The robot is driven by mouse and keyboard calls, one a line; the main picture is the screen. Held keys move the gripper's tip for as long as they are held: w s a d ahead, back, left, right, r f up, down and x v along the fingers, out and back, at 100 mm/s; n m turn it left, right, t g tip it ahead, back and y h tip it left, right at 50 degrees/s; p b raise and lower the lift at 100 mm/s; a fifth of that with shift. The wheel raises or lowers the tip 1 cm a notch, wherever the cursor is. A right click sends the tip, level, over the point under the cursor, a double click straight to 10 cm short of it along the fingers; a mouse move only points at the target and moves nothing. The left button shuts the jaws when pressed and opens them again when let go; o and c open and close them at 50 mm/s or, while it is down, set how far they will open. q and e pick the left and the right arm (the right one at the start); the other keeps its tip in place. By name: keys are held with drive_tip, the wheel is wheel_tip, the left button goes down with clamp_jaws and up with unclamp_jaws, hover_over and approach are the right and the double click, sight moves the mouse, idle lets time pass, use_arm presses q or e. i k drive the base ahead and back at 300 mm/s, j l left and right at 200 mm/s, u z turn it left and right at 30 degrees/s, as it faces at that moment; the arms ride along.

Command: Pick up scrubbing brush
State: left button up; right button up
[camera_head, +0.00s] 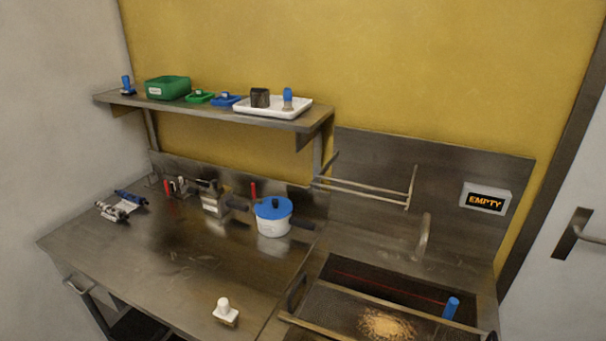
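A small white object with a rounded knob on a flat block (226,313) stands at the front edge of the steel worktop; it looks like a scrubbing brush. A blue upright handle (451,308) stands at the right of the mesh; its lower end is hard to make out. A blue-handled brush with a pale lower part (288,99) stands upright in the white tray (256,112) on the shelf. I cannot tell for sure which one is the scrubbing brush. Neither of my grippers is in view.
The steel worktop (150,270) is clear at its front left. A white pot with a blue lid (273,217) and metal tools stand at its back. The mesh (340,308) holds a brown crumb pile (388,325). A tap (424,238) and an "EMPTY" sign (486,200) are behind.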

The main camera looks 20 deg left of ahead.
sight(223, 313)
drive_tip(key=u, duration=1.25)
